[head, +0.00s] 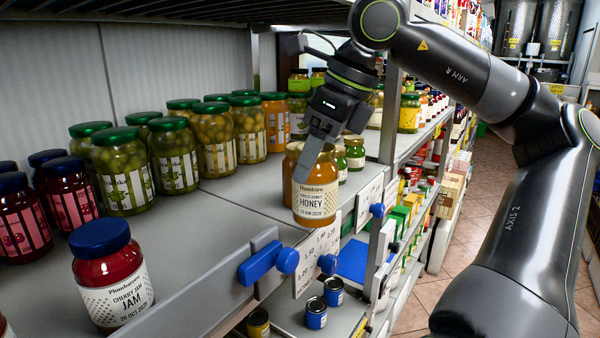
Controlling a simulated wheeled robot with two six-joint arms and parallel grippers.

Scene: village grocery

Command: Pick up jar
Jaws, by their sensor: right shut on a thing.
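A honey jar (316,197) with amber contents and a cream label reading "HONEY" is at the front edge of the shelf, right of centre. My right gripper (308,160) comes down from above and is shut on this honey jar, its finger covering part of the jar's top. The jar looks upright; whether its base touches the shelf I cannot tell. Another honey-coloured jar (289,170) stands just behind it, partly hidden. A cherry jam jar (110,274) with a blue lid stands at the front left. My left gripper is not in view.
Green-lidded pickle jars (122,178) stand in rows at the back of the shelf (215,225). Dark red jars (70,195) are at the far left. A front rail with a blue clip (262,263) edges the shelf.

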